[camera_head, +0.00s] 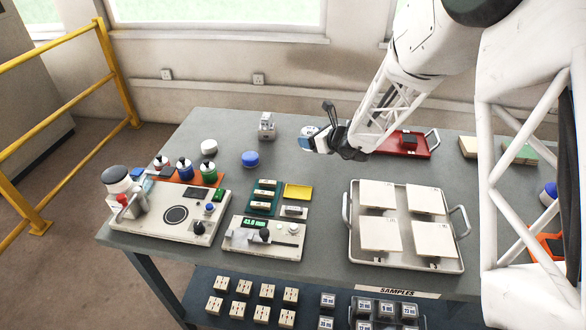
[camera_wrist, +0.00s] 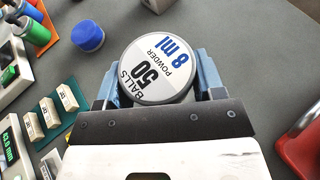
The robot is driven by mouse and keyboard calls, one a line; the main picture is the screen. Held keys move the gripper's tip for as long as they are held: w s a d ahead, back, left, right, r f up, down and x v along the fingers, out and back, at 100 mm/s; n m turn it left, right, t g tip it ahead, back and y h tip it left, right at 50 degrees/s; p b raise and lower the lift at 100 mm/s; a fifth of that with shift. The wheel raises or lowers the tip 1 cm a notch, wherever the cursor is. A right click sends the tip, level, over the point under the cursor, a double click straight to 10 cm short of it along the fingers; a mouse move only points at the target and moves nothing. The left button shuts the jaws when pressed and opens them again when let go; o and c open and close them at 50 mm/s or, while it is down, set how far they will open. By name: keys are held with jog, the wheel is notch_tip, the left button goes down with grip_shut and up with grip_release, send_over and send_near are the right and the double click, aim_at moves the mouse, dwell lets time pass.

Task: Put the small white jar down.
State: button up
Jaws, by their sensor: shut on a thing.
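The small white jar (camera_wrist: 157,68) is between the fingers of my gripper (camera_wrist: 155,88) in the wrist view. Its round lid faces the camera and reads "BALLS 50 POWDER 8 ml". My gripper is shut on it, with a blue-grey finger on each side. In the head view, my gripper (camera_head: 320,138) is over the back middle of the grey table (camera_head: 322,215), and the jar (camera_head: 307,131) shows at its left tip. The jar's underside is hidden, so I cannot tell whether it touches the table.
A blue-capped jar (camera_head: 251,159) and a white round jar (camera_head: 209,147) stand to the left. A grey metal block (camera_head: 266,127) is behind them. A red tray (camera_head: 420,151) lies to the right, and a tray of white tiles (camera_head: 405,258) in front. Bare tabletop surrounds my gripper.

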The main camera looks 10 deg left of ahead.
jog(key=s, duration=0.7)
jog(key=s+d, duration=0.1)
jog(key=s, duration=1.4)
jog(key=shift+d, duration=0.25)
send_over(292, 172)
jog(key=shift+f, duration=0.75)
jog(key=shift+f, duration=0.1)
jog(key=shift+f, duration=1.65)
jog(key=shift+f, duration=0.15)
jog(key=o, duration=1)
jog(key=shift+s+d, duration=0.1)
jog(key=shift+d, duration=0.05)
